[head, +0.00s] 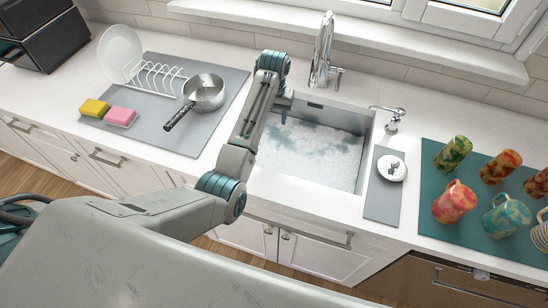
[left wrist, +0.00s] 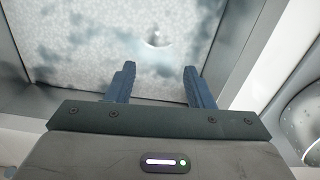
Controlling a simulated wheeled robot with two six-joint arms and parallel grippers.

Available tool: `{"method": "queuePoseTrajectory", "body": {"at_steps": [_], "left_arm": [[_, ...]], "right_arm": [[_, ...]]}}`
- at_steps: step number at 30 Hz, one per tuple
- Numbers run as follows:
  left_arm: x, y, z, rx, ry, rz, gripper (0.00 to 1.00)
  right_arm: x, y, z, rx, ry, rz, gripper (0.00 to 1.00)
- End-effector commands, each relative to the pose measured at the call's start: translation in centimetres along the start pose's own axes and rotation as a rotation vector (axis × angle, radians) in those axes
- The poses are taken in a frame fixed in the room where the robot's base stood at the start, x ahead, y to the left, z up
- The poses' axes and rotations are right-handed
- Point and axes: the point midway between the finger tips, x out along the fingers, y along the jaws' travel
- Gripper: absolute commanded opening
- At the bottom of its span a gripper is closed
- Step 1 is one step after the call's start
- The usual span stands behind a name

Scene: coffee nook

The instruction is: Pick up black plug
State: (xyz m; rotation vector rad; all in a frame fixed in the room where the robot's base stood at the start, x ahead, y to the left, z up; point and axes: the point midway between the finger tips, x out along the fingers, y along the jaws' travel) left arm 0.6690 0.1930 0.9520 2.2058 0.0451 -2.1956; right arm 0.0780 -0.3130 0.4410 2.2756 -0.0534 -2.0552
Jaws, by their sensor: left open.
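The black plug seems to be the small dark object (head: 394,164) on a white round dish (head: 391,175), which lies on a narrow grey mat (head: 383,206) right of the sink. Its exact shape is too small to tell. My left gripper (head: 283,116) is over the sink, to the left of the dish and apart from it. In the left wrist view its two blue fingers (left wrist: 159,70) are open with nothing between them, above the sink floor. The plug does not show in that view. My right gripper is not in view.
The sink (head: 325,155) is below my left gripper, with a tall faucet (head: 322,50) behind it. A soap dispenser (head: 391,119) stands behind the dish. Several mugs stand on a teal mat (head: 435,160) at right. A saucepan (head: 205,93) and sponges are at left.

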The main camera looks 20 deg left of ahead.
Motion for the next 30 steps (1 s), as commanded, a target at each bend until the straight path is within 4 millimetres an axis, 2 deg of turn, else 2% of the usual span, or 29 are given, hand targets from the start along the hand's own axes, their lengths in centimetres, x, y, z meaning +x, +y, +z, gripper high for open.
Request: {"method": "queuePoseTrajectory", "body": {"at_steps": [1, 3, 9, 12, 17, 24, 30], "left_arm": [[1.4, 0.0, 0.0, 0.000, 0.000, 0.000, 0.48], [2.5, 0.0, 0.0, 0.000, -0.001, 0.000, 0.48], [5.5, 0.0, 0.0, 0.000, 0.000, 0.000, 0.48], [6.4, 0.0, 0.0, 0.000, 0.000, 0.000, 0.48], [7.6, 0.0, 0.1, 0.000, -0.004, 0.000, 0.48], [11.1, 0.0, 0.1, 0.000, -0.003, 0.000, 0.48], [12.5, 0.0, 0.2, 0.000, -0.003, 0.000, 0.48]], "right_arm": [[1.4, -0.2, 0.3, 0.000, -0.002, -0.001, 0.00], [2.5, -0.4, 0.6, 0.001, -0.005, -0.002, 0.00], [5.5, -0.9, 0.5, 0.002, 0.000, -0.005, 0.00], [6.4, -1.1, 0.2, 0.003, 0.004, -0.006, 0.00], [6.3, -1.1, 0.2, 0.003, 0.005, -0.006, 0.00], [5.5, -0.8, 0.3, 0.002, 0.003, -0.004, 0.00], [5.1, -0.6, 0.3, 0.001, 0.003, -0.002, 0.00]]}}
